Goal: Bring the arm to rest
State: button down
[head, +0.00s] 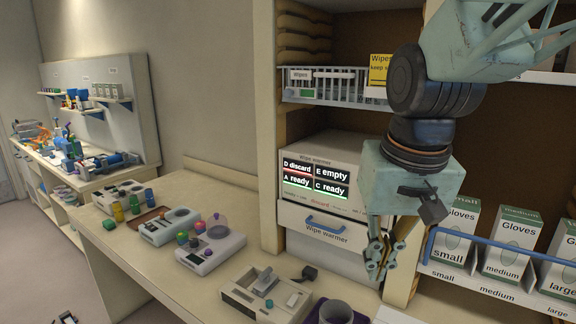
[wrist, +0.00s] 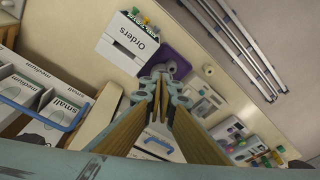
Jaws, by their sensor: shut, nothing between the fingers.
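My arm comes in from the top right of the head view and bends down at the wrist. My gripper (head: 380,268) hangs with its fingers pointing down, in front of the right side of the wipe warmer's drawer. In the wrist view my gripper (wrist: 162,78) shows its fingers together with nothing held between them. I cannot tell from the head view how far it stands from the drawer front or the counter. The arm covers part of the shelf and the right edge of the warmer.
The wipe warmer (head: 325,175) reads D discard, E empty, A ready, C ready. Its drawer (head: 322,238) looks closed. Glove boxes (head: 508,245) stand behind a blue rail at right. Several devices sit on the counter (head: 205,190). An Orders box (wrist: 122,50) stands near a purple tray (wrist: 180,62).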

jog(key=s+d+b, duration=0.1)
jog(key=s+d, duration=0.1)
jog(key=s, duration=0.7)
jog(key=s+d+t+b, duration=0.1)
jog(key=s+d+b, duration=0.1)
jog(key=s, duration=0.8)
jog(key=shift+d+r+t, duration=0.15)
jog(key=shift+d+t, duration=0.15)
jog(key=shift+d, duration=0.1)
dwell(0.6)
